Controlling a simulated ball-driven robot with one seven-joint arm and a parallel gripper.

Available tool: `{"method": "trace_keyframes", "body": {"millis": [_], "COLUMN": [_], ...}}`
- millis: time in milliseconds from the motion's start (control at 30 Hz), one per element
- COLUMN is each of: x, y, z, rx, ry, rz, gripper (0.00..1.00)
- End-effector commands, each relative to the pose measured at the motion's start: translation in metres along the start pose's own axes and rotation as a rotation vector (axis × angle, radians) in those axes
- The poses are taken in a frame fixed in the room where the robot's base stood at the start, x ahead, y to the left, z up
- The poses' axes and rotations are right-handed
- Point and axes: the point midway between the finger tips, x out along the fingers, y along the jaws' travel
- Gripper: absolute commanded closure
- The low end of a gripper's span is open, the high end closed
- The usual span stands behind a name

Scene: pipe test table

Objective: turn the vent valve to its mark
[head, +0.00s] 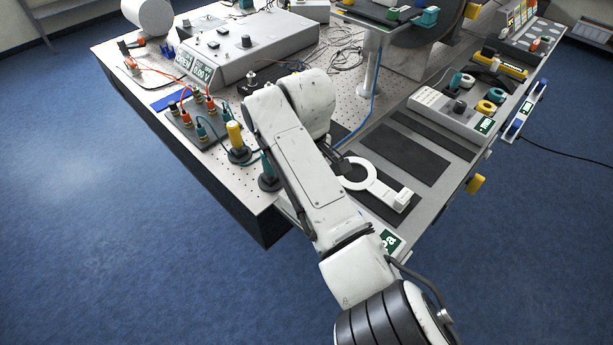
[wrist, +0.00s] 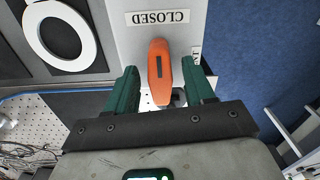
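The vent valve appears to be the orange lever handle (wrist: 160,70) on a light grey panel in the wrist view. The handle has a dark slot and points roughly straight up and down in that view. A label reading CLOSED (wrist: 157,17), upside down, lies just beyond its far end. My gripper (wrist: 159,68) is open, with one green finger on each side of the handle and a visible gap on both sides. A second label (wrist: 196,56) beside the right finger is partly hidden. In the head view my arm hides the valve.
A white ring (wrist: 36,44) lies on a dark mat left of the panel; it also shows in the head view (head: 345,180). A connector block (head: 187,128) with several plugs stands left of my arm. Blue floor (wrist: 245,50) lies right of the panel.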

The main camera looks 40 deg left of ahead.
Motion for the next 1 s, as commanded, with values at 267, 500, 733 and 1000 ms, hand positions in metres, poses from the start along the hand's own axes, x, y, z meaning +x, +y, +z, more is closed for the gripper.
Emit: {"method": "trace_keyframes", "body": {"millis": [267,500,733,1000], "x": [-0.005,-0.041,-0.083,-0.108], "y": [0.000,0.001,0.000,0.001], "z": [-0.001,-0.002,-0.001,0.000], "rx": [0.000,-0.001,-0.002,0.000], "ry": [0.002,0.005,0.003,0.000], "rz": [0.001,0.004,0.002,0.000], "gripper": [0.47,0.47,0.47,0.47]}}
